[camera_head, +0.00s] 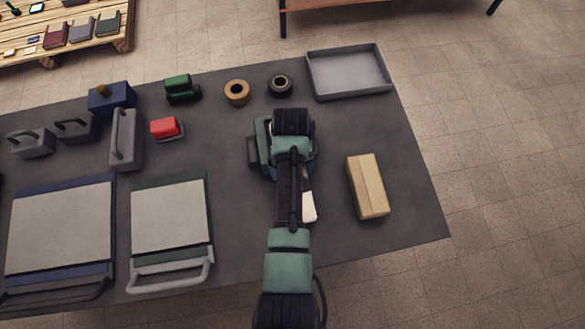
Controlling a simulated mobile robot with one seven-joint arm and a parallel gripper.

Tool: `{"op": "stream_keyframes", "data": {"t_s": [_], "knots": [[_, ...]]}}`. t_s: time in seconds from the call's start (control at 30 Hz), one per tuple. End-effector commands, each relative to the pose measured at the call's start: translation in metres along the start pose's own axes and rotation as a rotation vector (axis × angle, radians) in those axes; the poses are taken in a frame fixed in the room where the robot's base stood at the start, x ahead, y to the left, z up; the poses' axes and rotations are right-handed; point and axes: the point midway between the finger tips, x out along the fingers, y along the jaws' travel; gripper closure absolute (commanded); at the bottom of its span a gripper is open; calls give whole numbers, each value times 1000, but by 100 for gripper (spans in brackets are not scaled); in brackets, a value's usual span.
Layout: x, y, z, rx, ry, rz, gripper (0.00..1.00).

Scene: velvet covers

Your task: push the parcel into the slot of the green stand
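A tan cardboard parcel (367,186) lies on the right part of the dark table, its long side running away from me. My arm reaches over the table to the left of it, with a clear gap between them. My gripper's fingers are hidden under the wrist, so I cannot see whether they hold anything. A small dark-green piece (181,88) with black parts stands at the back of the table, left of my arm. A green-edged flat panel with a handle (171,218) lies at the front. I cannot make out a slot in either.
A grey tray (348,92) sits at the back right. Two rings, brown (237,92) and black (280,86), lie behind my wrist. A red block (165,128), a blue box (111,97) and grey handled pieces (126,140) stand left. Table around the parcel is clear.

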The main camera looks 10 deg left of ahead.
Motion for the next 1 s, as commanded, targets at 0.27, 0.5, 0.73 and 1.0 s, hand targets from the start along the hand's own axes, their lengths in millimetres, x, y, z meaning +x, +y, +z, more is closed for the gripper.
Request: {"op": "stream_keyframes", "data": {"t_s": [0.27, 0.5, 0.73, 1.0], "knots": [[-1, 0, -6, -1, 7, 0, 92], [-2, 0, -10, -1, 12, 1, 92], [-3, -1, -14, -1, 16, 0, 92], [-4, -1, -14, -1, 18, -1, 0]]}}
